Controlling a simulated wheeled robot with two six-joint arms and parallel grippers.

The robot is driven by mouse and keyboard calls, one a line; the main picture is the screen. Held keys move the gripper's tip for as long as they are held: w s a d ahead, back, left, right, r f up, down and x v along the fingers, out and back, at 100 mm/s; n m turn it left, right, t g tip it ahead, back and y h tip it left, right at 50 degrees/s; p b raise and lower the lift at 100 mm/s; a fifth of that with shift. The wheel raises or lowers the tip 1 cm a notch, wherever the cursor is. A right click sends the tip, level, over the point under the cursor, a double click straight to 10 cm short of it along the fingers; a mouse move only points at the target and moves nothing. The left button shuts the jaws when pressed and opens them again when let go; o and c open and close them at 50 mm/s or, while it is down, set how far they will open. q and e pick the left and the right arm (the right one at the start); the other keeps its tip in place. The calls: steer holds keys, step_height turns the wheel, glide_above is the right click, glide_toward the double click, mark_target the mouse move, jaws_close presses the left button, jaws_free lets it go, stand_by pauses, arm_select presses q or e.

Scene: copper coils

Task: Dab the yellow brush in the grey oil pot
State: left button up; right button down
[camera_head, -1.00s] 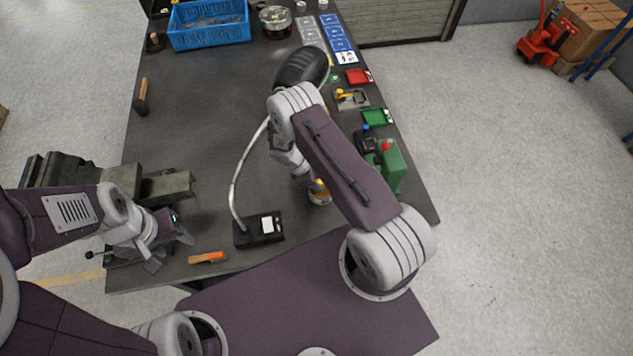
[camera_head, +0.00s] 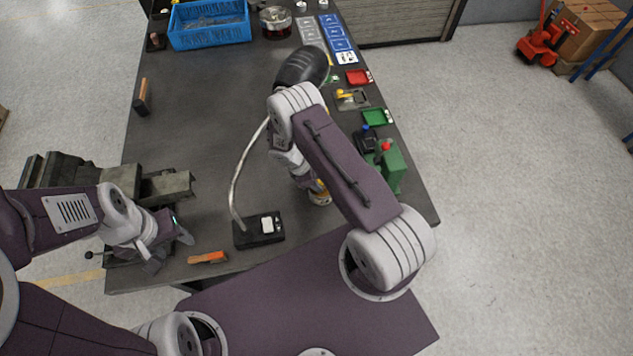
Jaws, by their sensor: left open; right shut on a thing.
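My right gripper (camera_head: 311,184) points down at the front right of the bench, mostly hidden by its own arm. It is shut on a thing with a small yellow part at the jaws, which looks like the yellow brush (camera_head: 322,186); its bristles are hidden. Directly below is a small round greyish pot (camera_head: 321,199) with a yellowish band, partly covered by the gripper. I cannot tell whether the brush is inside the pot or above it. My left gripper (camera_head: 174,247) is open and empty over the bench's front left, by the vise.
A lamp with a black base (camera_head: 260,231) and bent stem stands left of the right gripper. An orange-handled tool (camera_head: 208,258) lies at the front edge. A vise (camera_head: 165,187) is at left. The bench's middle left is clear.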

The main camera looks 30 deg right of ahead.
steer(key=shift+r+p, duration=2.4)
steer(key=shift+r, duration=1.1)
steer(key=shift+f+b, duration=0.15)
steer(key=shift+b, duration=0.2)
steer(key=m+b, duration=0.2)
steer(key=b, duration=0.1)
steer(key=m+g+b, duration=0.1)
steer(key=m+b, duration=0.1)
steer(key=b, duration=0.1)
steer(key=s+m+g+y+b, duration=0.1)
steer(key=m+b, duration=0.1)
steer(key=b, duration=0.1)
steer(key=shift+d+m, duration=0.1)
steer(key=shift+m, duration=0.2)
steer(key=s+a+r+m+g+y+b, duration=0.1)
steer(key=s+a+r+m+y+b, duration=0.2)
steer(key=m+b, duration=0.4)
steer(key=shift+s+a+r+m, duration=0.35)
steer(key=shift+a+r+m, duration=0.15)
steer(key=shift+a+r, duration=0.4)
